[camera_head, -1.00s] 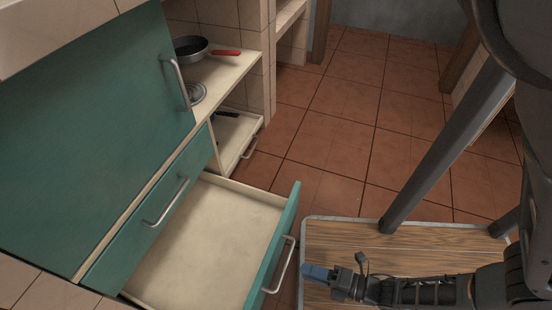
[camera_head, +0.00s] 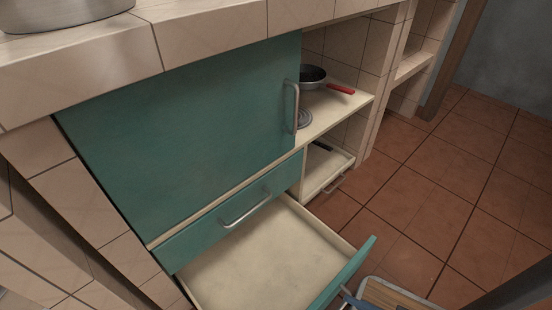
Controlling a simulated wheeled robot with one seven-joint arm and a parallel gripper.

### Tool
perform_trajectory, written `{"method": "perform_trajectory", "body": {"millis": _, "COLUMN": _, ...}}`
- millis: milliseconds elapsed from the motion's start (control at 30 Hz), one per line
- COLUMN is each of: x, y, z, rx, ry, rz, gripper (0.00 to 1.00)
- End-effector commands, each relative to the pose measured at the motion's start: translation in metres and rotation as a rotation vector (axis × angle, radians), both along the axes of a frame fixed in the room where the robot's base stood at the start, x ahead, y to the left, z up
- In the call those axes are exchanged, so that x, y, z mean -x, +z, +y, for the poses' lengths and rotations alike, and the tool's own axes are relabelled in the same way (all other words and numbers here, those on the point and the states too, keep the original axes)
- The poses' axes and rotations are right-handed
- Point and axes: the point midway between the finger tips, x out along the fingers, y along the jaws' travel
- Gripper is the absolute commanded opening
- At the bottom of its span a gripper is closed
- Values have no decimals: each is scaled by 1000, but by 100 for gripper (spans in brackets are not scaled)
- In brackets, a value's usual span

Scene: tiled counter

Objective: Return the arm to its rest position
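My gripper is almost wholly below the bottom edge of the head view. Only a small blue piece (camera_head: 352,301), which looks like its tip, shows beside the front of the open drawer (camera_head: 268,262). I cannot tell whether it touches the drawer front or whether the fingers are open or shut. The rest of my arm is out of view. The drawer is pulled far out and its visible floor is empty.
A closed teal cabinet door (camera_head: 190,140) and a closed teal drawer (camera_head: 225,215) sit under the tiled counter (camera_head: 205,38). A pan (camera_head: 313,77) with a red handle stands on an open shelf. A lower tray-like drawer (camera_head: 322,168) is partly out. The tiled floor (camera_head: 440,200) is clear at right.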

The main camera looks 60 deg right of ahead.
Motion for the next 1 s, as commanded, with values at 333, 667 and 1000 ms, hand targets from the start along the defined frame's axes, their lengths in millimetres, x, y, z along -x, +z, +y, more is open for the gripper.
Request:
{"method": "perform_trajectory", "body": {"millis": 333, "x": -16, "y": 105, "z": 15, "rx": -346, "ry": -31, "rz": -3, "gripper": 33}}
{"method": "perform_trajectory", "body": {"millis": 667, "x": -20, "y": 168, "z": 18, "rx": -435, "ry": -44, "rz": 2, "gripper": 33}}
{"method": "perform_trajectory", "body": {"millis": 1000, "x": -20, "y": 245, "z": 18, "rx": -433, "ry": -44, "rz": 1, "gripper": 33}}
